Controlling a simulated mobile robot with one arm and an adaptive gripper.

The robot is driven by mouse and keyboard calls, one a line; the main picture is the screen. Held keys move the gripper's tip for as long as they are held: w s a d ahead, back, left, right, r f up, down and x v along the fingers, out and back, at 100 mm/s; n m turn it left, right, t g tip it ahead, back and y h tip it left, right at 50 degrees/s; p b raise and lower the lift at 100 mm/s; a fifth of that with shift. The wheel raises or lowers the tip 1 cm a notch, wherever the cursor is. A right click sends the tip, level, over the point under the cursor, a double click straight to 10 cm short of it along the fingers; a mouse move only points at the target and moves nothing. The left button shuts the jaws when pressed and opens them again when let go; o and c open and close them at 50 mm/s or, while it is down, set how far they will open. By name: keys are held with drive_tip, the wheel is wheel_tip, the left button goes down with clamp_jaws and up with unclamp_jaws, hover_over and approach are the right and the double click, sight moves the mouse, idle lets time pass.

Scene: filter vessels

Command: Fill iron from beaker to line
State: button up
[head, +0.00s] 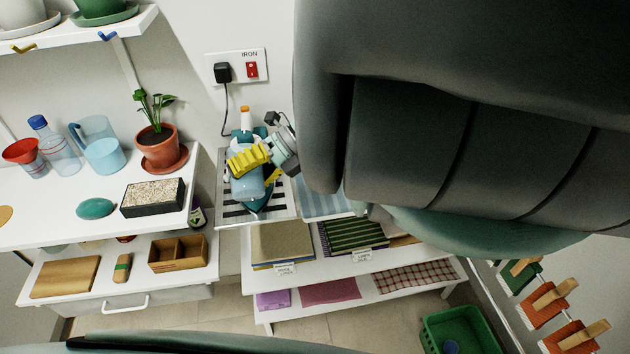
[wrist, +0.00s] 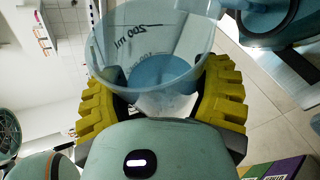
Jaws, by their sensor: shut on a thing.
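My gripper (head: 250,158), with yellow ribbed fingers, is shut on a clear beaker (head: 247,186). In the wrist view the beaker (wrist: 125,50) sits between both fingers (wrist: 163,105), with a 200 ml mark on its wall and pale blue liquid (wrist: 165,72) inside. The beaker appears tilted, its mouth edge close to the iron. The teal iron (head: 262,203) is on a striped board (head: 232,213), partly hidden by the beaker and gripper. Part of the iron (wrist: 275,22) shows at the top right of the wrist view. Its fill line and any pouring stream cannot be made out.
A wall socket (head: 236,67) labelled IRON holds a black plug with a cord. To the left a shelf carries a potted plant (head: 155,138), a blue jug (head: 100,150), a bottle (head: 55,150) and a gravel tray (head: 153,197). Folded cloths (head: 284,243) lie below the board.

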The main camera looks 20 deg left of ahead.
drive_tip(key=shift+w+a+f+m+g+h+b, duration=0.1)
drive_tip(key=shift+f+m+g+h+b, duration=0.2)
drive_tip(key=shift+b, duration=1.7)
drive_tip(key=shift+w+a+f+m+g+b, duration=0.1)
drive_tip(key=shift+m+g+b, duration=0.25)
drive_tip(key=shift+b, duration=1.6)
idle(3.5)
drive_tip(key=shift+r, duration=0.2)
drive_tip(key=shift+s+r+n+t+p, duration=0.1)
drive_tip(key=shift+r+n+t+p, duration=0.2)
drive_tip(key=shift+p, duration=0.75)
drive_tip(key=n+t+p, duration=0.1)
drive_tip(key=p, duration=0.3)
drive_tip(key=shift+s+d+r+y+p, duration=0.15)
drive_tip(key=shift+y+p, duration=0.25)
